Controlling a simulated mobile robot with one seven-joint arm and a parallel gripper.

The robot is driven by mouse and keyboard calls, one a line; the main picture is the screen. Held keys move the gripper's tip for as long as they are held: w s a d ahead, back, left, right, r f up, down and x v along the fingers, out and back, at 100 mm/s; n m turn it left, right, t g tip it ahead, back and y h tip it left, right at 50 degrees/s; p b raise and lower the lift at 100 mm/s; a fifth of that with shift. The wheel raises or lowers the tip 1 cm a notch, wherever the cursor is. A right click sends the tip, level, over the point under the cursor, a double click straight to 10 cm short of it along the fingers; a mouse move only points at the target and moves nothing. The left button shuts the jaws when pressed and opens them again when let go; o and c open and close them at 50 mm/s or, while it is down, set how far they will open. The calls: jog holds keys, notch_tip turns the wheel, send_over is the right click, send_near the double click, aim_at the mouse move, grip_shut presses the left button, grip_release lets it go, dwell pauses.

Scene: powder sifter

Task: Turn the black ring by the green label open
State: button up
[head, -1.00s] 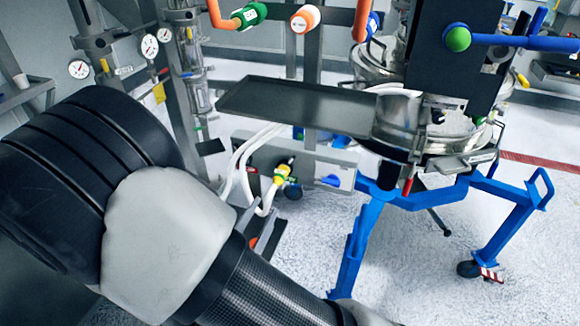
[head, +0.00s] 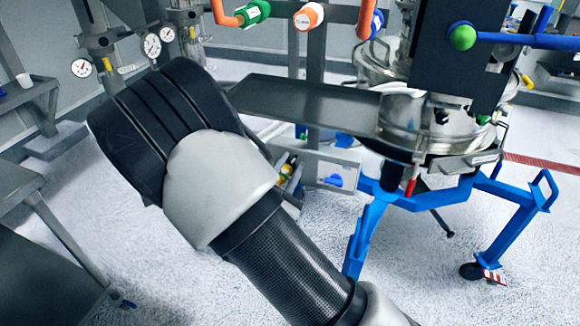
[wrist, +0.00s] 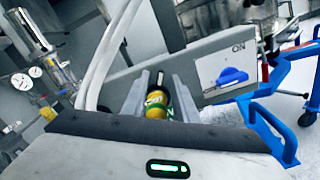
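A yellow and green fitting (wrist: 156,105) shows in the wrist view, framed by my gripper's two grey fingers. A dark part sticks up at its far end; I cannot make out the black ring clearly. A bit of green with a pale mark, perhaps the green label (wrist: 170,114), shows at its lower right. My gripper (wrist: 157,82) is open, one finger on each side of the fitting; I cannot tell whether they touch it.
The fitting is by a grey box with a blue knob (wrist: 232,77) marked ON. White hoses (wrist: 108,50) run close to the left finger. A blue-legged stand (head: 385,200) carries the steel sifter (head: 425,125) to the right. A dark tray (head: 300,103) juts out above.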

jog(key=shift+c, duration=0.3)
grip_shut()
jog(key=shift+r+n+p, duration=0.1)
jog(key=shift+n+p, duration=0.2)
jog(key=shift+p, duration=0.1)
jog(key=n+p, duration=0.2)
jog(key=shift+w+a+r+n+p, duration=0.2)
jog(key=shift+a+r+n+p, duration=0.1)
jog(key=shift+a, duration=0.1)
jog(key=n+p, duration=0.1)
jog(key=a+n+p, duration=0.1)
jog(key=n, duration=0.1)
jog(key=n+p, duration=0.1)
jog(key=shift+w+a+n, duration=0.15)
jog(key=shift+w+n, duration=0.1)
jog(key=shift+n, duration=0.05)
jog(key=shift+w+a+f+n+p, duration=0.1)
jog(key=shift+a+f+n+p, duration=0.1)
jog(key=shift+n+p, duration=0.4)
jog(key=shift+w+a+f+n+p, duration=0.15)
jog(key=shift+n+p, duration=0.2)
jog(key=shift+n, duration=0.45)
jog(key=shift+s+a+f+n+p, duration=0.1)
jog(key=shift+a+n+p, duration=0.1)
jog(key=shift+n+p, duration=0.4)
jog(key=shift+w, duration=0.1)
